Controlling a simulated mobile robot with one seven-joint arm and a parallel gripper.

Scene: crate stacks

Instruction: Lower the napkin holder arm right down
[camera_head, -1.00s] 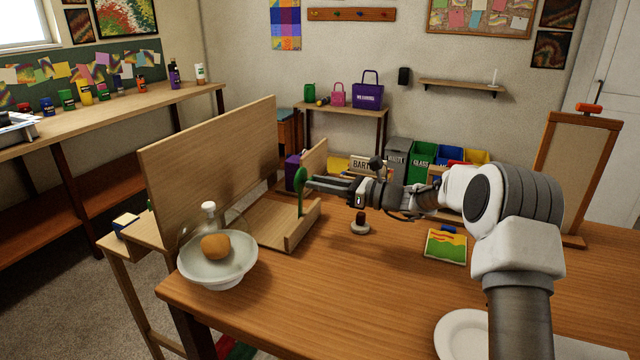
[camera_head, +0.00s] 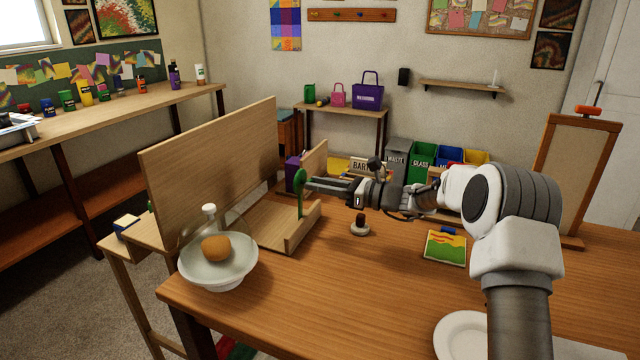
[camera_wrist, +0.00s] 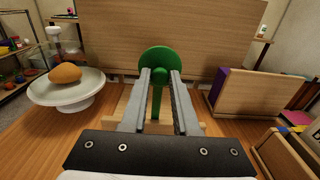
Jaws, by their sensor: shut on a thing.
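The green napkin holder arm (camera_head: 300,203) has a round disc on top of a thin stem. It stands upright at the wooden holder's base (camera_head: 303,232), in front of a tall wooden panel (camera_head: 210,155). My gripper (camera_head: 309,184) reaches in from the right and is shut on the green arm at its upper part, just below the disc. In the wrist view, the green disc (camera_wrist: 157,66) shows between and beyond my two fingertips, with the stem running down between the fingers. The foot of the stem is partly hidden in the wrist view.
A small knobbed object (camera_head: 360,227) stands below my arm. A picture card (camera_head: 445,248) and a white plate (camera_head: 458,338) lie to the right. The front-middle table is clear.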

